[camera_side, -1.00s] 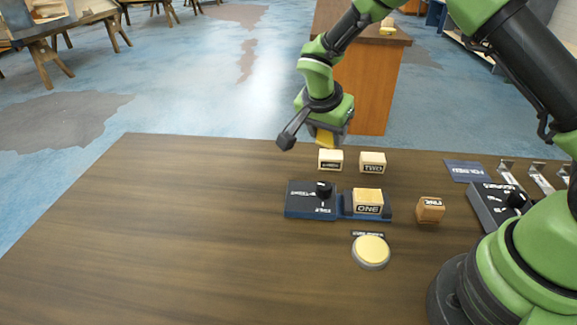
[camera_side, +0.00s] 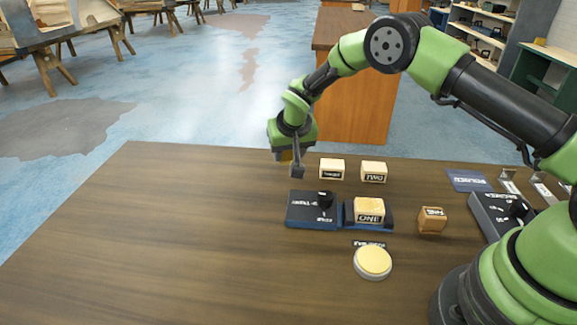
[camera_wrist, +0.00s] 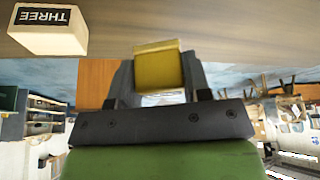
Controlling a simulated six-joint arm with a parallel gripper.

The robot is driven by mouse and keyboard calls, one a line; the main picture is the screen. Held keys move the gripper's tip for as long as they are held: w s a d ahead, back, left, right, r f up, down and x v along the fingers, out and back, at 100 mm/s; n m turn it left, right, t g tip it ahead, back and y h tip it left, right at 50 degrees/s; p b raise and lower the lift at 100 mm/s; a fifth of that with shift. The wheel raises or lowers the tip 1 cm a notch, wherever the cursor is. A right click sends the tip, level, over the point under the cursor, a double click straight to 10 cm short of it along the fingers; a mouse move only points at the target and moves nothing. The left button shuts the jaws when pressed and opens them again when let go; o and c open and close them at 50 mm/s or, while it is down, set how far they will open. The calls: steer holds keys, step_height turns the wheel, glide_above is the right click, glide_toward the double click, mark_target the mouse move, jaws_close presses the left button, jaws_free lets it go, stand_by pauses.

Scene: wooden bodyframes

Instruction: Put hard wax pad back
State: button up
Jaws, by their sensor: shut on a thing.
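My gripper (camera_side: 290,163) is shut on a yellow block-like pad, probably the hard wax pad (camera_wrist: 160,66). In the wrist view the pad sits between the two fingers. In the side view only a small yellow part of it shows (camera_side: 284,156), and the rest is hidden by the gripper. My gripper is at the back edge of the table, left of the pale block marked THREE (camera_side: 332,169). Whether the pad touches the table I cannot tell.
Block TWO (camera_side: 374,172) stands right of block THREE. Block ONE (camera_side: 369,210) sits on a dark blue base beside a panel with a black knob (camera_side: 325,201). A brown block (camera_side: 432,220) and a round cream pad (camera_side: 373,260) are nearer. The table's left side (camera_side: 180,240) is clear.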

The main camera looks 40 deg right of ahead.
mark_target(290, 159)
steer(key=shift+f, duration=2.15)
steer(key=shift+f, duration=0.1)
steer(key=o, duration=0.9)
